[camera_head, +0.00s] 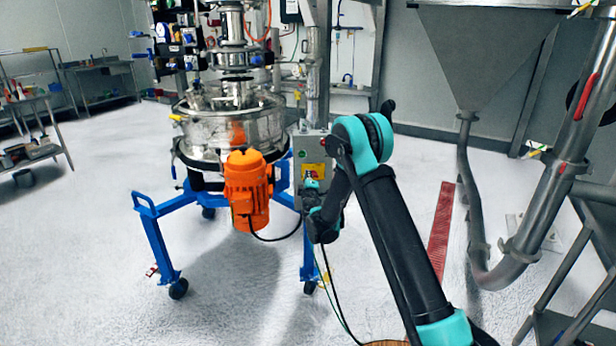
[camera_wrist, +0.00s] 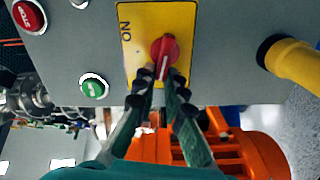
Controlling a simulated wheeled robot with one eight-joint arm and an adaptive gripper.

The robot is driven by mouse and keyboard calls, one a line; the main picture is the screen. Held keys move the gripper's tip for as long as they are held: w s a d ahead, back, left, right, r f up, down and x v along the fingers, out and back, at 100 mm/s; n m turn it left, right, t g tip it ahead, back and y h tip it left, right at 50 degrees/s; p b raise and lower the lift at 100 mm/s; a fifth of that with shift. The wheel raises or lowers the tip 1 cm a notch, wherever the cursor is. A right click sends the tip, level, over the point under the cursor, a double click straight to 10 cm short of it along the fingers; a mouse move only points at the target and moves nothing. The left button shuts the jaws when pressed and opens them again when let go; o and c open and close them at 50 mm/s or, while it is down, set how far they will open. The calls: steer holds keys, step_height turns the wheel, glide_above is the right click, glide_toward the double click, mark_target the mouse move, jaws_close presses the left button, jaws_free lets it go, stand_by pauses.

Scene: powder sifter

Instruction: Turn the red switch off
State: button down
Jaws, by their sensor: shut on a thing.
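The red switch (camera_wrist: 164,52) is a round knob with a white line, on a yellow plate (camera_wrist: 140,55) that carries sideways "ON" lettering. The white line runs nearly up and down in the wrist view. My gripper (camera_wrist: 162,78) is shut on the red switch, with one fingertip at each side of its lower part. In the head view my gripper (camera_head: 312,185) is at the grey control box (camera_head: 311,148), just below the visible yellow plate (camera_head: 314,170); the red switch cannot be made out there.
A green button (camera_wrist: 94,87) and a red stop button (camera_wrist: 28,15) sit on the box face. An orange motor (camera_head: 247,190) hangs beside the box on the sifter's blue wheeled frame (camera_head: 160,245). Cables hang below my wrist. A steel hopper (camera_head: 487,55) stands at right.

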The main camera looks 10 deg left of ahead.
steer(key=shift+f+n, duration=0.3)
steer(key=shift+n, duration=0.9)
steer(key=shift+d, duration=0.1)
steer(key=c, duration=1.6)
jaws_free()
steer(key=v, duration=0.7)
steer(key=shift+s, duration=0.25)
